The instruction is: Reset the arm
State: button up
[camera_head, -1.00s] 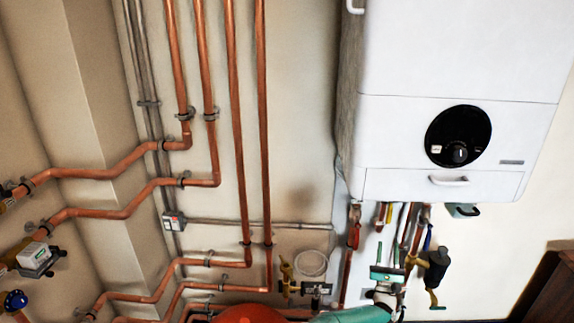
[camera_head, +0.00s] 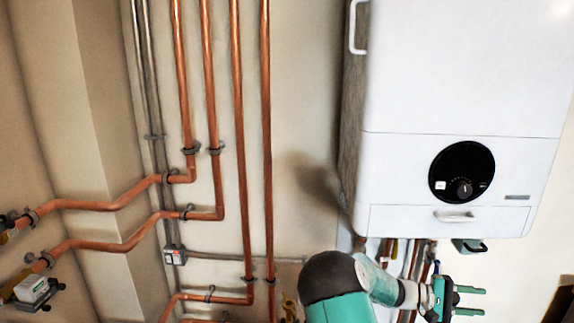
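My gripper (camera_head: 484,301) is at the bottom right, below the white boiler (camera_head: 450,70). Its two green fingers point to the right and stand apart with nothing between them. My green arm with a dark rounded joint comes up from the bottom edge beside it. The arm covers part of the pipes and valves under the boiler.
Copper pipes (camera_head: 240,150) run down the wall at left of the boiler and bend toward the left corner. A small grey switch box (camera_head: 174,256) sits on the wall. A dark brown thing (camera_head: 566,300) stands at the bottom right edge.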

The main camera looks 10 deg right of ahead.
jog(key=s+a+r+t+y, duration=0.4)
jog(key=s+a+t+y, duration=0.1)
jog(key=a, duration=0.8)
jog(key=s+a+r+t+y, duration=0.4)
jog(key=s+a+y, duration=0.1)
jog(key=a, duration=0.9)
jog(key=s+a+r+t+y, duration=0.4)
jog(key=a+t+y, duration=0.1)
jog(key=a, duration=0.9)
jog(key=shift+s+r+n+t+y, duration=0.2)
jog(key=shift+s+n+t+y, duration=0.15)
jog(key=shift+y, duration=0.55)
jog(key=shift+a, duration=0.1)
